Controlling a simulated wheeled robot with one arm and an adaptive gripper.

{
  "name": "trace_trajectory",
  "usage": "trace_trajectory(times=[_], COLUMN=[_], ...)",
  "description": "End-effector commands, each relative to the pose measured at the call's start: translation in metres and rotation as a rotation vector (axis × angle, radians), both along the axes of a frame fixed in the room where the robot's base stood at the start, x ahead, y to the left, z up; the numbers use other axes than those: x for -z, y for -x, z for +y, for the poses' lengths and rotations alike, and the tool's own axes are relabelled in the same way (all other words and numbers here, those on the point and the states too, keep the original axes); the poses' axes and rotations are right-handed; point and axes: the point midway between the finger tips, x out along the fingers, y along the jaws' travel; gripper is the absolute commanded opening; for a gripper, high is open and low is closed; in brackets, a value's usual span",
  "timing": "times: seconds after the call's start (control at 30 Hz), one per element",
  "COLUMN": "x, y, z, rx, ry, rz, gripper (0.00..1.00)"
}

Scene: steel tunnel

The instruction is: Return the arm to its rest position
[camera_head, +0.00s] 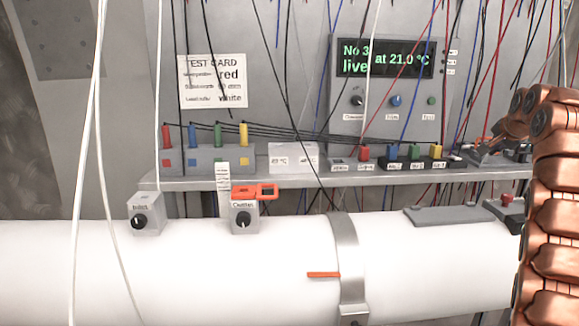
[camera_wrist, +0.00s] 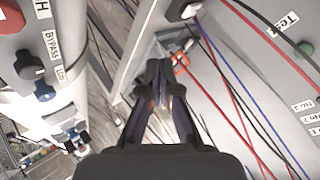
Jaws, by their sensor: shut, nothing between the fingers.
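My copper-coloured segmented arm (camera_head: 558,200) rises along the right edge of the head view and bends near the top, beside the panel. My gripper (camera_wrist: 160,72) shows in the wrist view with its two dark fingers together and nothing between them. It points toward a grey ledge area, with an orange-red item (camera_wrist: 180,62) just beyond the fingertips. I cannot tell whether the fingers touch it. In the head view the gripper itself is not clearly seen.
A grey shelf (camera_head: 300,180) carries coloured plugs and sockets. Below it runs a thick white pipe (camera_head: 180,270) with a metal clamp (camera_head: 346,260). A display panel (camera_head: 385,58) reads "No 3 live at 21.0 °C". Several loose wires hang across the panel, some near my arm.

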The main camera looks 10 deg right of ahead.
Motion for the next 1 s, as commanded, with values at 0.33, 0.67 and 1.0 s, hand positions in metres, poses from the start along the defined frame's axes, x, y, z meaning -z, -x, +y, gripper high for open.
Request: trace_trajectory(times=[0.33, 0.67, 1.0], x=[0.008, 0.027, 0.056], y=[-0.014, -0.014, 0.015], z=[0.041, 0.118, 0.208], rx=[-0.047, -0.14, -0.269], ry=[-0.007, -0.013, -0.019], rz=[0.085, 0.238, 0.398], gripper=[0.0, 0.0, 0.0])
